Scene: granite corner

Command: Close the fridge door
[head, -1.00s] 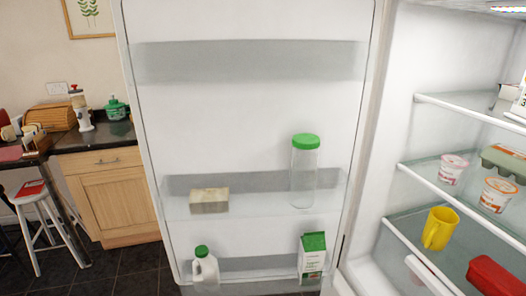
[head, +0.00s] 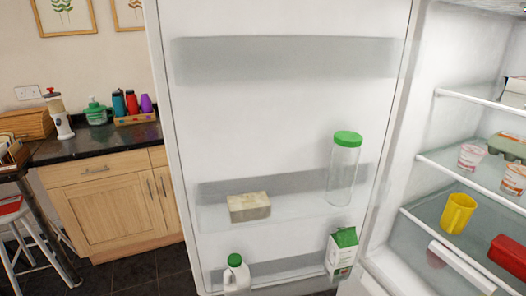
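The white fridge door (head: 280,120) stands wide open, its inner side facing me in the middle of the head view. Its shelves hold a beige block (head: 248,207), a clear jar with a green lid (head: 343,170), a milk jug (head: 237,275) and a green and white carton (head: 341,252). The open fridge interior (head: 425,150) is at the right, with the hinge side between it and the door. The door's free edge (head: 172,150) is at the left. Neither of my grippers shows in the head view.
Left of the door are a wooden cabinet (head: 108,208) with a dark counter and a stool (head: 12,215). Some dark tiled floor (head: 135,272) shows there.

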